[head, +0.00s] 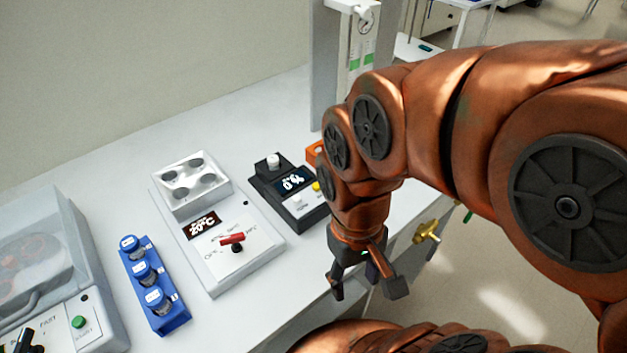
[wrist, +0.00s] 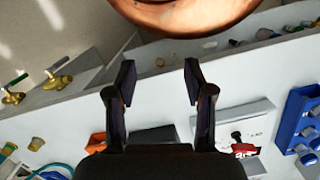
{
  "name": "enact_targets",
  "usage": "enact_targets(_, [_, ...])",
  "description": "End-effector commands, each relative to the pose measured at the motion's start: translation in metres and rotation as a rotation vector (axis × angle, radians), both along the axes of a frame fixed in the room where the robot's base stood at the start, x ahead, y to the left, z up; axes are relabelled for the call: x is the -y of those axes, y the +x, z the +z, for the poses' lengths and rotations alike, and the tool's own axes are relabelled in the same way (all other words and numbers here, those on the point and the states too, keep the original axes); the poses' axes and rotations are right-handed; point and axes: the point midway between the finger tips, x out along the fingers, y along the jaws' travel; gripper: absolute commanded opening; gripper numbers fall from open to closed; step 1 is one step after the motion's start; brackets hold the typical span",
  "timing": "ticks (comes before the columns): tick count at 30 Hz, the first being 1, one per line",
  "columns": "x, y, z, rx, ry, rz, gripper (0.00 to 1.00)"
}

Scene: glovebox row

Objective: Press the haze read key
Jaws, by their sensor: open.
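A black meter (head: 268,190) stands on the white bench in the head view. It has a lit display (head: 292,181) that seems to show a percent reading, a white knob (head: 273,161) on top, a yellow key (head: 316,187) and a white key (head: 298,203). The labels by the keys are too small to read, so I cannot tell which is the haze read key. My gripper (head: 366,287) is open and empty, pointing down at the bench's front edge, right of and nearer than the meter. In the wrist view the open fingers (wrist: 159,78) show; the dark meter (wrist: 153,137) is partly hidden behind my gripper.
A hot plate (head: 225,265) with a red knob stands left of the meter. Further left are a blue vial rack (head: 178,316) and a clear-lidded machine (head: 95,310). An orange object (head: 313,151) sits behind the meter. Brass valves (head: 427,232) stick out at the bench front.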

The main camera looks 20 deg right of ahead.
Motion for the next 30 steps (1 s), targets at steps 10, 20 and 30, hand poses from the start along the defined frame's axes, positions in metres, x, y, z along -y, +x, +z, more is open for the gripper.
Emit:
enact_targets(10, [0.0000, 0.0000, 0.0000, 0.000, 0.000, 0.000, 0.34])
enact_targets(20, [0.0000, 0.0000, 0.0000, 0.000, 0.000, 0.000, 0.00])
enact_targets(30, [0.0000, 0.0000, 0.0000, 0.000, 0.000, 0.000, 0.00])
